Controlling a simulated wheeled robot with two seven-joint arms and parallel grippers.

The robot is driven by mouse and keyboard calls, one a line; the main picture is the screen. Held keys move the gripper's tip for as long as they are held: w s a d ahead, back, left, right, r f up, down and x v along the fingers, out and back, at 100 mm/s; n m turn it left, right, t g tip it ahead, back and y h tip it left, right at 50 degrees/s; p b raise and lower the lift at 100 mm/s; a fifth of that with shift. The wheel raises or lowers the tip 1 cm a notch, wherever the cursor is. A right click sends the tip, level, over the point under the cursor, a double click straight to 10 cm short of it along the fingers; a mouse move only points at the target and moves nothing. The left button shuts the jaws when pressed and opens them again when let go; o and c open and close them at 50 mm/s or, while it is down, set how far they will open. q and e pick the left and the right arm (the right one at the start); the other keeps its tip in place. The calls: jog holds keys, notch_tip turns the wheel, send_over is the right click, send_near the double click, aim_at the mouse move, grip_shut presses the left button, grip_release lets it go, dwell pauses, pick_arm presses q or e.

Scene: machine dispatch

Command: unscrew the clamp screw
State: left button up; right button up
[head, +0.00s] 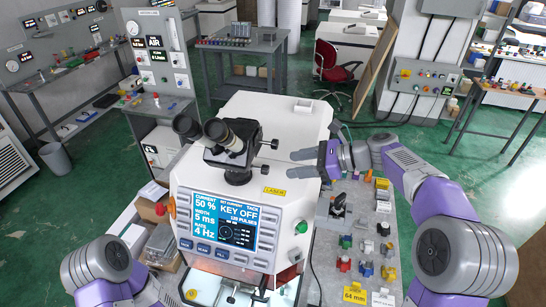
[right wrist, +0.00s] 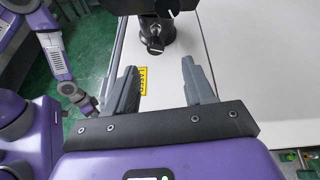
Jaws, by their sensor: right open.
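The binocular microscope (head: 228,143) stands on the white laser machine (head: 285,115). Two small black screws stick out to its right: an upper one (head: 274,144) and a lower one (head: 266,168). I cannot tell which is the clamp screw. My right gripper (head: 294,163) is open and empty to the right of them, pointing left, apart from both. In the right wrist view the black mount (right wrist: 155,35) with a knob stands beyond the open fingers (right wrist: 162,85). My left arm is low at the left; its end shows small and unclear in the right wrist view (right wrist: 88,106).
The machine's screen (head: 224,222) faces me below the microscope. A grey bench (head: 318,255) with several coloured small parts is right of the machine, under my right arm. A red chair (head: 334,68) and a control cabinet (head: 422,83) stand behind. Green floor is open at left.

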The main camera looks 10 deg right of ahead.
aim_at(268, 170)
jog(key=x, duration=0.6)
jog(key=shift+s+a+f+p, duration=0.1)
jog(key=shift+s+a+p, duration=0.1)
jog(key=shift+a+p, duration=0.2)
pick_arm(q)
jog(key=shift+s+r, duration=0.35)
jog(key=shift+r, duration=0.15)
